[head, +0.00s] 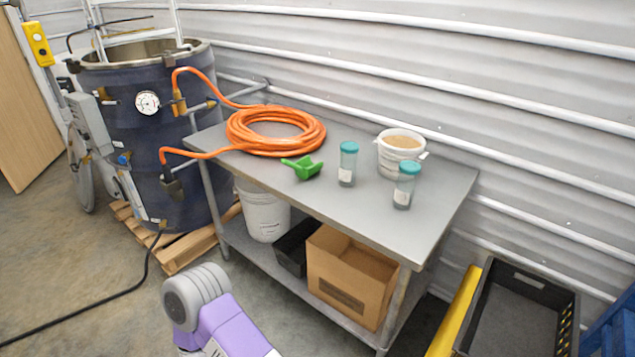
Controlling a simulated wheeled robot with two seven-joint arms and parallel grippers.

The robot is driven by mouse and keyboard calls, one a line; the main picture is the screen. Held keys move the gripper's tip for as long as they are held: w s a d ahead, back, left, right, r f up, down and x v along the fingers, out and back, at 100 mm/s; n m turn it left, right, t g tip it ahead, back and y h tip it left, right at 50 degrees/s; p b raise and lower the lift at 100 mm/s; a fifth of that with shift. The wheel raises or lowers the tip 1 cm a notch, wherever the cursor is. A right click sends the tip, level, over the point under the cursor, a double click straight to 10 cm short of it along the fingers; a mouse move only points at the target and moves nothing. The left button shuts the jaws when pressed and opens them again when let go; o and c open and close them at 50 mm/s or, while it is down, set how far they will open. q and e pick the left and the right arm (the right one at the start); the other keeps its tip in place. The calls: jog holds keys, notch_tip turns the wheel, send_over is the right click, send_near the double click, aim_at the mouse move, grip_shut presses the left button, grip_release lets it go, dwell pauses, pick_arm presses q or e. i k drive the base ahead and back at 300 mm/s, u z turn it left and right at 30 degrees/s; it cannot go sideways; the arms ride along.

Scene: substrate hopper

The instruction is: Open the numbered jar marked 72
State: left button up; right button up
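Two clear jars with teal lids stand upright on the grey metal table (300,193). One jar (348,165) is near the middle of the table, and the other jar (404,186) is to its right, nearer the front edge. Both lids are on. Each jar has a white label, but the numbers are too small to read, so I cannot tell which is 72. Neither of my grippers shows in the head view.
On the table are a coiled orange hose (308,143), a green scoop (303,167) and a white tub (400,152) of brown material behind the jars. A dark drum (165,150) stands left. A cardboard box (345,280) sits on the lower shelf; a black crate (512,310) is right.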

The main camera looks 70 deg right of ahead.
aim_at(348, 161)
jog(key=u, duration=0.55)
jog(key=i, duration=0.65)
jog(key=z, duration=3.6)
